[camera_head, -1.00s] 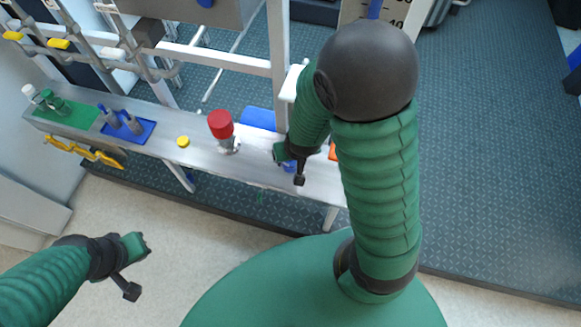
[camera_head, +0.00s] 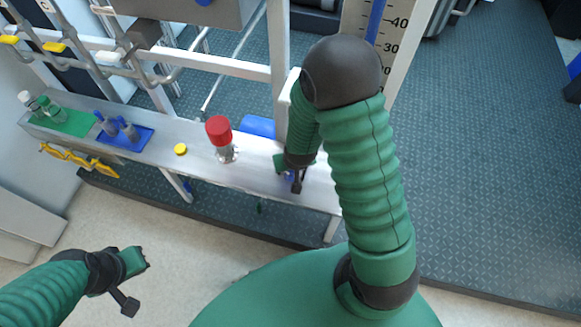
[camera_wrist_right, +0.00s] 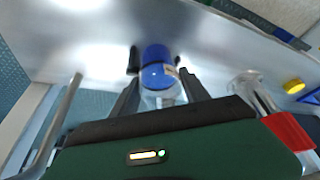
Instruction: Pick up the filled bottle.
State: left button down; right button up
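A bottle with a blue cap (camera_wrist_right: 158,70) stands on the metal bench, between the fingers of my right gripper (camera_wrist_right: 160,72) in the right wrist view. Its clear lower part shows below the cap; its contents are too unclear to tell. The fingers are open, with a small gap seen on each side of the cap. In the head view my right gripper (camera_head: 293,174) is low over the bench and mostly hides the bottle. My left gripper (camera_head: 133,281) is open and empty, over the floor away from the bench.
On the bench (camera_head: 205,165) stand a red-capped vessel (camera_head: 220,139), a yellow cap (camera_head: 180,149), a blue tray (camera_head: 138,140) with grey parts, and a green mat (camera_head: 75,124) with white-capped and green-capped bottles. A white frame post (camera_head: 278,60) rises behind the bench.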

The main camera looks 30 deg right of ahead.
grip_shut()
jog(key=shift+r, duration=0.1)
